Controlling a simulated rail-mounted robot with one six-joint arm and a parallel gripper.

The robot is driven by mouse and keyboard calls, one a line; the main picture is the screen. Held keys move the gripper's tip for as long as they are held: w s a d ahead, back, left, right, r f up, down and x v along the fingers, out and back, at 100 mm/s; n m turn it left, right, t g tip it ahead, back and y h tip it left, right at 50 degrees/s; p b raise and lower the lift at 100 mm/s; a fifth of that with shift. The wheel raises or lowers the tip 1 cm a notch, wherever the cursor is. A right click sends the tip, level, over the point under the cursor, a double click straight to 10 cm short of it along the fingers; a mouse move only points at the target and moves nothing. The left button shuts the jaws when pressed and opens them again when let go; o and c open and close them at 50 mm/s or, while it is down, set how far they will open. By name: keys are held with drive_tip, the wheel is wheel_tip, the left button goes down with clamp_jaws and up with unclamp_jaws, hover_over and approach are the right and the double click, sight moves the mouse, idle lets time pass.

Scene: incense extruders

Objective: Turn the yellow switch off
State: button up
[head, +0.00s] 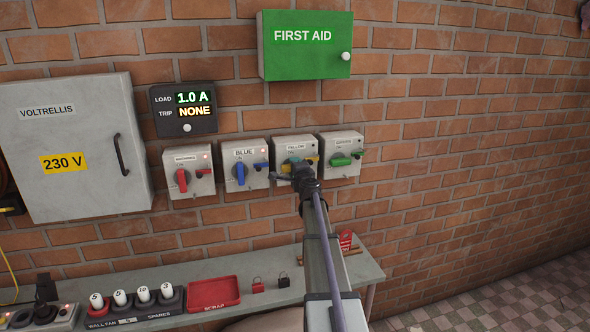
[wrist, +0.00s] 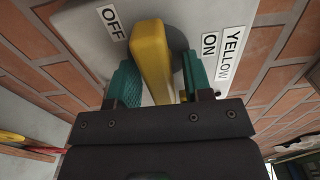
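The yellow switch box (head: 296,150) is mounted on the brick wall, third in a row of similar switches. In the wrist view the yellow handle (wrist: 153,62) stands between the two teal fingers of my gripper (wrist: 162,84). The left finger is close to the handle, and a gap shows on the right, so the gripper is open around it. The OFF label (wrist: 112,23) lies to the left of the handle and the ON label (wrist: 209,45) to the right.
Red (head: 189,172), blue (head: 245,165) and green (head: 342,154) switches sit close beside it. A meter (head: 184,109) reads 1.0 A and trip NONE. A green first aid box (head: 305,46) hangs above. A bench (head: 355,268) below holds a red tray (head: 213,294) and padlocks.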

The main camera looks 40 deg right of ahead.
drive_tip(key=v, duration=1)
drive_tip(key=shift+s+a, duration=0.2)
drive_tip(key=shift+s, duration=0.15)
